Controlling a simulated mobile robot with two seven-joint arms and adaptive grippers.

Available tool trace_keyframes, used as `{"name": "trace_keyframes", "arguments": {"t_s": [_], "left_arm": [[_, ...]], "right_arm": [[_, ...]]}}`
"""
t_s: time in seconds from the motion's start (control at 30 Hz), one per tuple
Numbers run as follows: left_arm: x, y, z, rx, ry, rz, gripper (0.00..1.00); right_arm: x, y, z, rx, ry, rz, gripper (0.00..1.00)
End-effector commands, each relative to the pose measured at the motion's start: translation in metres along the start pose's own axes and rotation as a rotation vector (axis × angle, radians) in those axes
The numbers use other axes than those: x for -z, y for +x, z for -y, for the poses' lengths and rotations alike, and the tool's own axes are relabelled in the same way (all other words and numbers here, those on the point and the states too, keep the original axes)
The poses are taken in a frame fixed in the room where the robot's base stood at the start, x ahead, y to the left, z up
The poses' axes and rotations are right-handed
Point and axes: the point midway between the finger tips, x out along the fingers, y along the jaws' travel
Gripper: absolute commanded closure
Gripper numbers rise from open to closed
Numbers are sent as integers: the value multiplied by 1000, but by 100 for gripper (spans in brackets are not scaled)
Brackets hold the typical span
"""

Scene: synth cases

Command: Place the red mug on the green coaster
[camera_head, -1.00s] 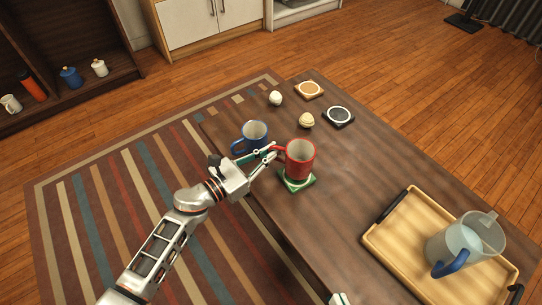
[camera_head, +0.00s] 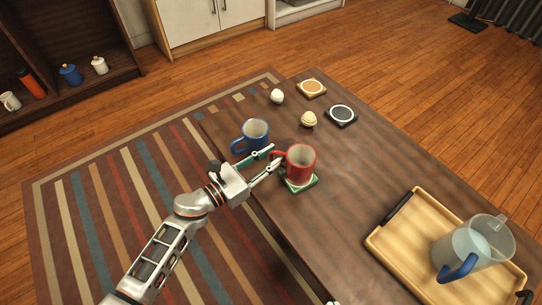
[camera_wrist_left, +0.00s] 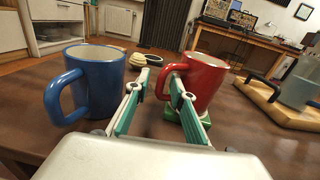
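The red mug (camera_head: 300,160) stands upright on the green coaster (camera_head: 302,184) at the near left edge of the table. Its handle points left, toward my left gripper (camera_head: 276,157). The gripper is open, its two fingers apart and empty. In the left wrist view, the red mug (camera_wrist_left: 203,82) is just beyond the right finger, with its handle close to the fingertip; whether they touch is unclear. The green coaster (camera_wrist_left: 172,114) shows partly behind that finger. Only a pale sliver at the bottom edge of the head view may be my right gripper.
A blue mug (camera_head: 256,133) stands close beside the left gripper's other finger. Two small round objects, an orange coaster (camera_head: 312,88) and a dark coaster (camera_head: 341,115) lie farther back. A wooden tray (camera_head: 398,238) with a jug (camera_head: 472,245) is at right. The table's middle is clear.

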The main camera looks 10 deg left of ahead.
Motion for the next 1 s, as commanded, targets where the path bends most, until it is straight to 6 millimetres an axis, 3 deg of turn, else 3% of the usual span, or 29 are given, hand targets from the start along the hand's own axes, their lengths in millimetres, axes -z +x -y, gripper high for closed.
{"name": "trace_keyframes", "arguments": {"t_s": [0.17, 0.7, 1.0], "left_arm": [[-6, -3, -1, 0, 2, 1, 76], [-3, -105, 0, 0, -1, -2, 76], [-4, -120, 0, 0, 0, 0, 76]], "right_arm": [[6, 0, -2, -3, -45, 0, 100], [7, -3, -14, -16, -138, 19, 100], [7, -2, -14, -17, -138, 18, 100]]}}
